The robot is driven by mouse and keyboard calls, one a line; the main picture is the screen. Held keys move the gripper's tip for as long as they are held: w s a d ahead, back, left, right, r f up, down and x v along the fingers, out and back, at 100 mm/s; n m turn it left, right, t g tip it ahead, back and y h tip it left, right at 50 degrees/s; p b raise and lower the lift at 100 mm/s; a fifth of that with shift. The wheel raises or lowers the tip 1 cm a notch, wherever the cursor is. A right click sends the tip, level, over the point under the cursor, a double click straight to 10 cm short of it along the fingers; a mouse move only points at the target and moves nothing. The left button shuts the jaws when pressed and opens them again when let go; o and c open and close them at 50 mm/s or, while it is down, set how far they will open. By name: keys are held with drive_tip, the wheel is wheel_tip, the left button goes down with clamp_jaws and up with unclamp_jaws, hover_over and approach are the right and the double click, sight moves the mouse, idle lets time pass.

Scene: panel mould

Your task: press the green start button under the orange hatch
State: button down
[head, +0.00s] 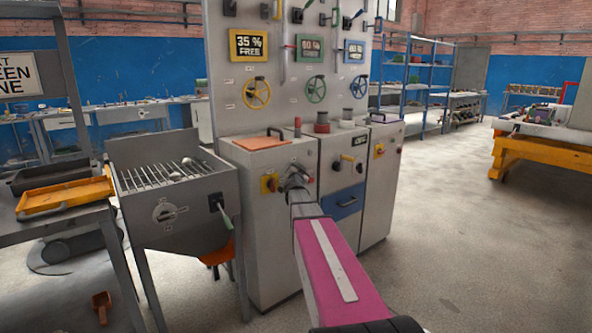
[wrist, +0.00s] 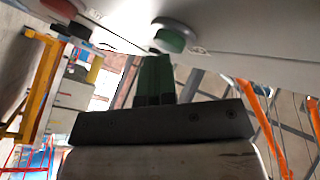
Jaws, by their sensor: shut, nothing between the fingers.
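The orange hatch (head: 262,142) lies flat on top of the left grey cabinet in the head view and looks closed. My gripper (head: 293,172) is at the upper front of that cabinet, below and right of the hatch. In the wrist view my gripper (wrist: 157,62) is shut and empty, its dark green fingers together. A round green button (wrist: 170,40) with a grey collar is just beyond the fingertips on the pale panel. I cannot tell whether they touch. In the head view I do not make out this button; my gripper covers that part.
A yellow plate with a red knob (head: 269,184) is left of my gripper. A steel hopper with a grid (head: 172,172) stands to the left. The middle cabinet has a blue drawer (head: 347,203). The floor (head: 470,240) to the right is clear.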

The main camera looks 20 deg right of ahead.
idle(0.3)
drive_tip(key=shift+s+d, duration=0.3)
drive_tip(key=shift+s, duration=0.5)
drive_tip(key=s, duration=0.1)
drive_tip(key=s+d, duration=0.1)
drive_tip(key=s, duration=0.2)
drive_tip(key=shift+s+d, duration=0.35)
idle(0.6)
